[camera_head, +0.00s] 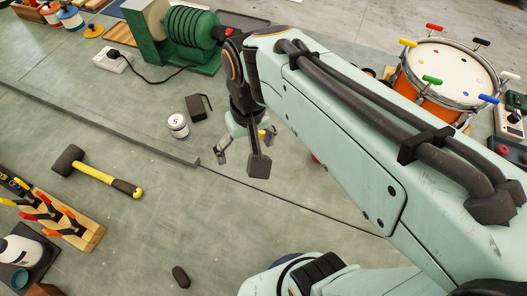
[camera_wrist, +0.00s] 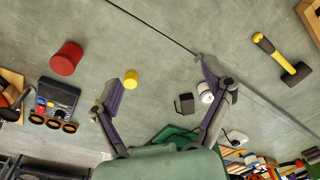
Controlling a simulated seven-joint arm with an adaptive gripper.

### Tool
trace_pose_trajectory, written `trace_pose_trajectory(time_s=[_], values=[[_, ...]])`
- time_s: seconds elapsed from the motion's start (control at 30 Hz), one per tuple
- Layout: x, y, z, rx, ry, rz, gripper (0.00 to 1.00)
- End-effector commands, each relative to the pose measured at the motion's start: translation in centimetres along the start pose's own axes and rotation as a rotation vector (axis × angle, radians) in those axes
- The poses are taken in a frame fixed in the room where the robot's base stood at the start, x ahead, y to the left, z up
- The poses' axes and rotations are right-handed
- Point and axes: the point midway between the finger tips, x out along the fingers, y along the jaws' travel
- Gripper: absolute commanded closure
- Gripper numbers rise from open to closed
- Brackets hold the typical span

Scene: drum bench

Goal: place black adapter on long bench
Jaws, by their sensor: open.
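The black adapter (camera_head: 197,107), a small dark box with a thin dark piece at its side, seems to rest on the grey-green long bench (camera_head: 110,125). In the wrist view the adapter (camera_wrist: 184,104) lies between my spread fingers, nearer the right one and apart from both. My gripper (camera_head: 239,158) is open and empty above the bench, lower right of the adapter in the head view. Its two fingers also show in the wrist view (camera_wrist: 155,88). My arm hides part of the bench to the right.
A white jar (camera_head: 178,125) stands close beside the adapter. A yellow-handled mallet (camera_head: 95,170) lies left, above a wooden tool rack (camera_head: 82,236). A green coil machine (camera_head: 185,40) stands at the back and a drum (camera_head: 445,75) at right.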

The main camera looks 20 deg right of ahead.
Motion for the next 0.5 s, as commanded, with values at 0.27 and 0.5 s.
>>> trace_pose_trajectory(time_s=[0.27,0.5], values=[[0.5,-0.2,10.6,-0.035,-0.087,-0.012,0.2],[0.7,-0.3,11.3,-0.038,-0.096,-0.012,0.2]])
